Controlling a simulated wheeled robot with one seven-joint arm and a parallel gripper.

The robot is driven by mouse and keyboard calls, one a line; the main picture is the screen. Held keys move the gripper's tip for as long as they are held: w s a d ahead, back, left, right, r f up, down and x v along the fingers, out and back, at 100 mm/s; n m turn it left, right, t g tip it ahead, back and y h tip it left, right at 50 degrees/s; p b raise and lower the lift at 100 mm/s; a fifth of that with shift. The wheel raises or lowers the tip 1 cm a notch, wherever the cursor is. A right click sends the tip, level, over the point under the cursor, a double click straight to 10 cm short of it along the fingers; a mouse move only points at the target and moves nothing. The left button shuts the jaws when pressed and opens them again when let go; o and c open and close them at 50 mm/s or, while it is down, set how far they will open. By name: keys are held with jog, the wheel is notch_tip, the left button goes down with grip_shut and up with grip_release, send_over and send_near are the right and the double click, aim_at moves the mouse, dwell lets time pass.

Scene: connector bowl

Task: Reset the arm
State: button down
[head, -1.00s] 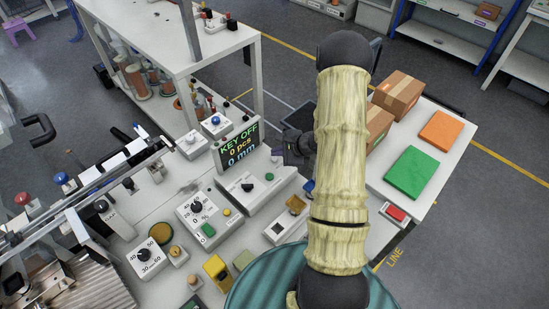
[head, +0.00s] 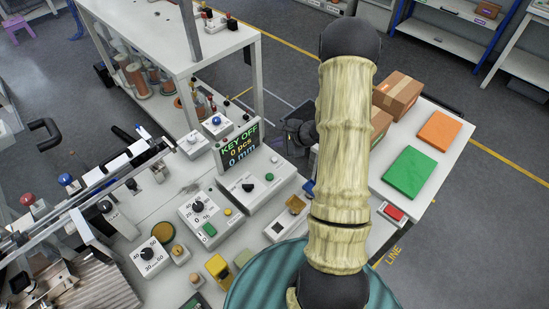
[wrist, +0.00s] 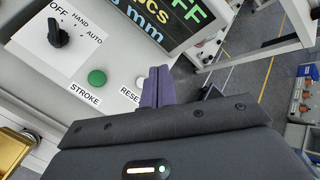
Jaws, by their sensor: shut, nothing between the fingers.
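My arm, with a pale wood-like covering, rises through the middle of the head view and hides part of the table behind it. My gripper (head: 296,135) is partly hidden beside the arm, to the right of the display (head: 238,148) reading "KEY OFF, 0 pcs, 0 mm". In the wrist view my gripper's purple fingers (wrist: 157,86) are together with nothing between them. They show over the control panel, near the "RESE" label. The panel carries a black selector knob (wrist: 57,33) marked OFF, HAND, AUTO and a green STROKE button (wrist: 97,77).
The white table holds several control boxes, including a dial box (head: 150,256). At the right, cardboard boxes (head: 397,94), an orange pad (head: 440,134) and a green pad (head: 411,172) lie on another table. A shelved bench (head: 180,45) stands behind; open floor lies beyond.

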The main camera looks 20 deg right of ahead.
dwell(0.5)
jog(key=s+a+r+n+g+h, duration=0.2)
jog(key=s+a+r+n, duration=0.4)
jog(key=s+r+n, duration=0.2)
jog(key=s+a+r+n+g+h, duration=0.3)
jog(key=s+a+r+n, duration=0.2)
jog(key=s+n, duration=0.6)
notch_tip(320, 180, up, 3)
jog(key=shift+s+a+f+n, duration=0.15)
jog(key=shift+a+n, duration=0.25)
jog(key=shift+n, duration=0.2)
dwell(2.1)
